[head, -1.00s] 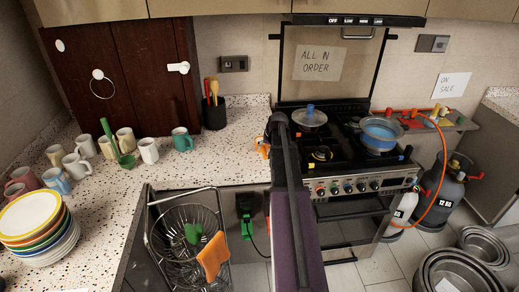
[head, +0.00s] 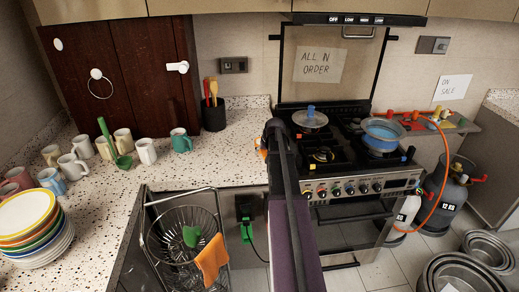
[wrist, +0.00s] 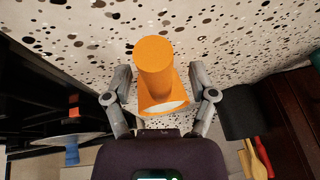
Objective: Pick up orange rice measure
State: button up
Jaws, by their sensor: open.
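The orange rice measure (wrist: 154,62) stands out from the speckled worktop in the wrist view, a round orange body with a wider, pale-faced end towards me. My gripper (wrist: 158,88) is open, with one finger on either side of the measure. I cannot tell whether either finger touches it. In the head view only a small orange part of the measure (head: 262,149) shows at the worktop's right end. My own arm hides the rest of it and the gripper there.
The stove (head: 345,150) stands just right, with a lidded pan (head: 310,118) and a blue pot (head: 381,134). A black utensil holder (head: 214,117) is at the back. Several mugs, a plate stack (head: 38,238) and a wire rack (head: 188,240) are left. Mid-worktop is clear.

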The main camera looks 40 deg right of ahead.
grip_shut()
jog(key=shift+r, duration=0.2)
dwell(0.4)
notch_tip(320, 180, up, 4)
jog(key=p, duration=0.4)
jog(key=shift+f, duration=0.25)
jog(key=s+d+r+p, duration=0.1)
jog(key=s+d, duration=0.9)
jog(key=s, duration=0.1)
jog(key=shift+s+d, duration=0.4)
jog(key=shift+s, duration=0.1)
